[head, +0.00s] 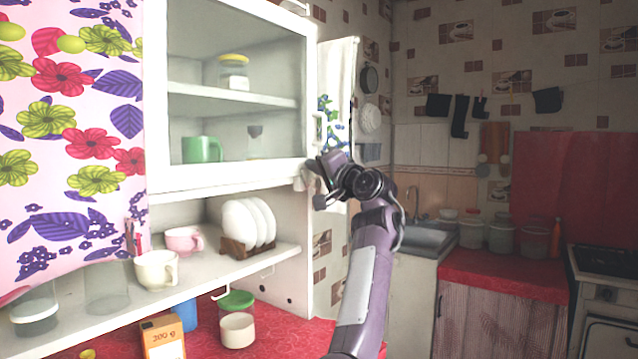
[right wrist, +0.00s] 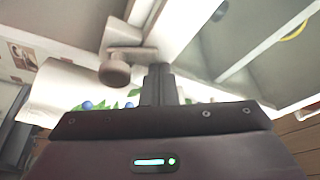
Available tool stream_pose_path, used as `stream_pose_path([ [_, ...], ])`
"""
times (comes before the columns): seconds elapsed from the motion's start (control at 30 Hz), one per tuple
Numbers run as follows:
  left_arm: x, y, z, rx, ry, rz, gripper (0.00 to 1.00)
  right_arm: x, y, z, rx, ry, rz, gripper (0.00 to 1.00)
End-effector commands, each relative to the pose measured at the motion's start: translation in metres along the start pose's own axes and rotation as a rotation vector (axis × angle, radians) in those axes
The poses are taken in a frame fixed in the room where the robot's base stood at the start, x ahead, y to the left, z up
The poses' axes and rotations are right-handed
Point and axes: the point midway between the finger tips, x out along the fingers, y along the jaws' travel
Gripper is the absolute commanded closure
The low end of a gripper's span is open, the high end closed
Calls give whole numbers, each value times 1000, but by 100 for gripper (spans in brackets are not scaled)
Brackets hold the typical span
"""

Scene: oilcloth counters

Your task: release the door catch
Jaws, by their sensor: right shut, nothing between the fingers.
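The white wall cabinet's glazed door (head: 235,178) is shut in the head view. A small pale catch (head: 318,128) sits at the door's right edge. In the right wrist view the catch (right wrist: 116,70) shows as a rounded knob with a flat plate, against the white frame. My right gripper (head: 316,165) is just below the catch at the door's lower right corner. In the right wrist view its fingers (right wrist: 160,82) are together and empty, close beside the knob; whether they touch it I cannot tell. My left gripper is not in view.
Behind the glass are a green mug (head: 202,149) and a yellow-lidded jar (head: 233,72). The open shelf below holds plates (head: 240,224), a pink cup (head: 184,241) and a cream cup (head: 156,269). A flowered curtain (head: 70,130) hangs at left. A sink (head: 425,239) is at right.

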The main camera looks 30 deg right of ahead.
Motion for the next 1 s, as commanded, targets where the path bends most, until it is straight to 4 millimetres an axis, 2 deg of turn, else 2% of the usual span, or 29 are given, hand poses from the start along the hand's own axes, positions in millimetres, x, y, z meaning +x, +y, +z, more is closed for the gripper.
stream_pose_path([
  [0.03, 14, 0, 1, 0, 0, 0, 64, -2, 6, 5, -43, 0, -14, 100],
  [0.17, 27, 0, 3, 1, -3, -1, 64, -3, 4, 9, -159, -1, -54, 100],
  [0.23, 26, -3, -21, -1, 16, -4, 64, -4, 3, 11, -223, -1, -75, 100],
  [0.3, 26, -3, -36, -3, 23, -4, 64, -5, 2, 13, -285, -2, -97, 100],
  [0.5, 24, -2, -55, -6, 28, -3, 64, -7, 1, 19, -465, -2, -158, 100],
  [0.67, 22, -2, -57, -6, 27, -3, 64, -8, 0, 24, -606, -3, -208, 100],
  [0.87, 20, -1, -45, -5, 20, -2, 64, -10, 2, 30, -763, -5, -262, 100],
  [1.0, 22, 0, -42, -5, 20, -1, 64, -11, 1, 31, -771, -2, -270, 100],
])
